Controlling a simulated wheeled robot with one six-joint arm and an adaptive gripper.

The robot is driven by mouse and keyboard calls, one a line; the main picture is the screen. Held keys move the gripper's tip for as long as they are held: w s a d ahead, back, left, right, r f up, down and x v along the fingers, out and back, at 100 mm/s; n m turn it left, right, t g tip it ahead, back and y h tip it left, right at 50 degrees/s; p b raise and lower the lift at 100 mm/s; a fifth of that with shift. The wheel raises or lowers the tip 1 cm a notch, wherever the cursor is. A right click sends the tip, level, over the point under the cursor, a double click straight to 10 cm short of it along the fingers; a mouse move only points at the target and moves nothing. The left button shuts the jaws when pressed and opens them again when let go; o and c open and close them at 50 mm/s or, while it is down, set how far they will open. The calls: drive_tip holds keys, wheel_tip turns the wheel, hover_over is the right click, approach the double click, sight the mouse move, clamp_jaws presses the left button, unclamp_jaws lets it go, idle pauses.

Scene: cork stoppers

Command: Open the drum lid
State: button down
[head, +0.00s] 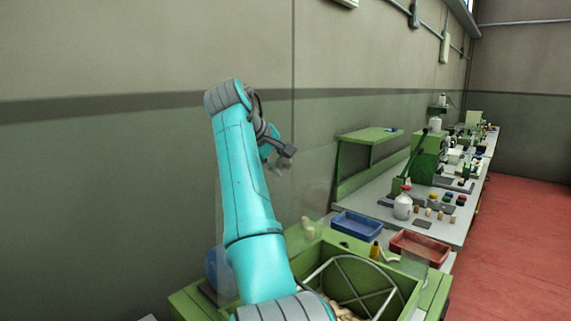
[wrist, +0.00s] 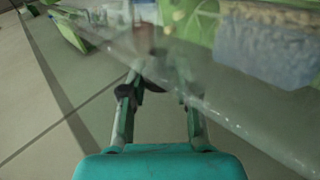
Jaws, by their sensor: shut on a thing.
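The drum lid looks like a clear, see-through panel (head: 318,190), standing raised and tilted above the green housing (head: 432,290); its outline is faint. In the wrist view the clear lid (wrist: 235,112) crosses behind the fingers, its edge running diagonally down to the right. My gripper (wrist: 158,82) is shut on the lid, with a dark part between its fingertips; the exact contact is blurred. In the head view my gripper is high above the housing near the wall, its fingertips hard to make out. The drum (head: 352,285), a round wire frame, shows in the housing, partly behind my arm.
Cork stoppers (head: 340,309) lie in the housing. A blue tray (head: 357,226) and a red tray (head: 420,247) stand on the bench just beyond. A green shelf (head: 370,135) and a green press (head: 428,158) rise farther back. The wall is close on the left; red floor (head: 510,230) is clear.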

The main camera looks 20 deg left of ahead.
drive_tip(key=shift+a, duration=0.1)
drive_tip(key=c, duration=0.8)
unclamp_jaws()
drive_tip(key=shift+f, duration=0.1)
drive_tip(key=v, duration=1.2)
